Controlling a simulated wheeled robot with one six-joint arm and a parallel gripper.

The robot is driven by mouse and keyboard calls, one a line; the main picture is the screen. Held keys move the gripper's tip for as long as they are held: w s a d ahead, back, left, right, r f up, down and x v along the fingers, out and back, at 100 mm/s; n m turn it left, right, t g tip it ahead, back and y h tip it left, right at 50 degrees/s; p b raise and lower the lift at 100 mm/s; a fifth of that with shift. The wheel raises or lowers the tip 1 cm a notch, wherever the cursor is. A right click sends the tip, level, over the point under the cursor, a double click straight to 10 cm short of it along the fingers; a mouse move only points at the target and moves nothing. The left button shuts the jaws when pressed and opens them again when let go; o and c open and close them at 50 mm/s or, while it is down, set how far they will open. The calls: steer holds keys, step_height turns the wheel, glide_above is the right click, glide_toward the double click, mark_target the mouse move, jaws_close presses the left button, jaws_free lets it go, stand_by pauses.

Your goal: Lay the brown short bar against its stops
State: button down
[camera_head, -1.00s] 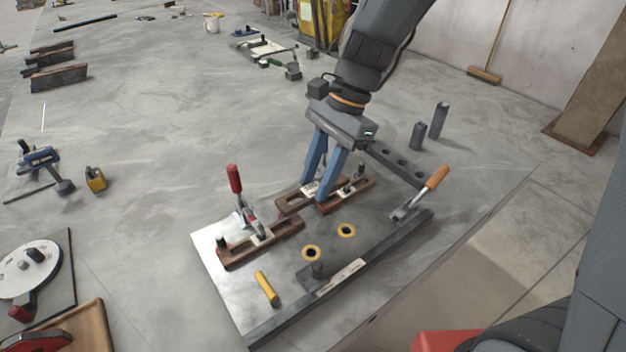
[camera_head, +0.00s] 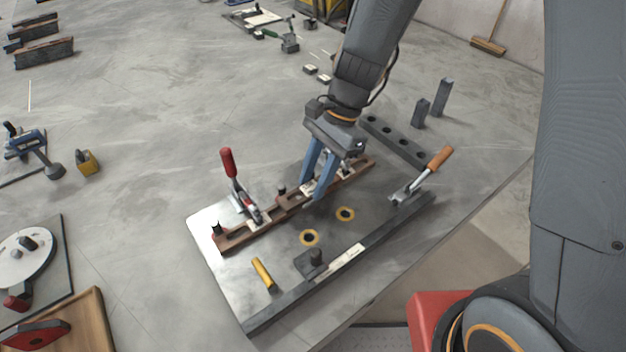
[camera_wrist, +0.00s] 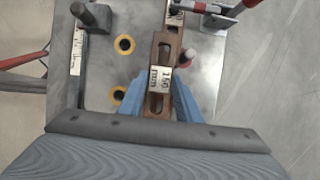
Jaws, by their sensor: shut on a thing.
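My gripper (camera_head: 318,190) has its blue fingers shut across the brown short bar (camera_head: 291,203), a slotted bar. In the wrist view the bar (camera_wrist: 153,107) runs lengthwise between the fingers, with a "150 mm" label (camera_wrist: 160,78). Its far end meets or overlaps another brown slotted bar (camera_head: 235,240) under the red-handled clamp (camera_head: 240,190). The two bars are roughly in line. A dark pin (camera_head: 281,190) stands by the short bar's left end. I cannot tell whether the bar touches its stops or rests fully on the plate; fingers hide part of it.
A grey strip with holes (camera_head: 395,140) and two grey posts (camera_head: 420,112) stand behind, right.

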steer(key=shift+f, duration=0.45)
steer(key=shift+f, duration=0.45)
steer(key=c, duration=1.3)
jaws_free()
steer(key=shift+r, duration=0.4)
steer(key=b+v, duration=0.1)
steer(key=v, duration=1.1)
steer(key=s+d+f+n+t+h, duration=0.1)
steer(key=s+d+n, duration=0.1)
steer(key=d, duration=0.3)
steer(key=s+d+f+n+t+h, duration=0.1)
steer(key=s+d+f+n, duration=0.1)
steer(key=d+n, duration=0.3)
steer(key=s+d+f+n+t+h, duration=0.1)
steer(key=s+d+f+n, duration=0.1)
steer(key=d, duration=0.4)
steer(key=shift+s+n+h, duration=0.3)
steer(key=shift+s+n, duration=0.35)
steer(key=shift+n, duration=0.15)
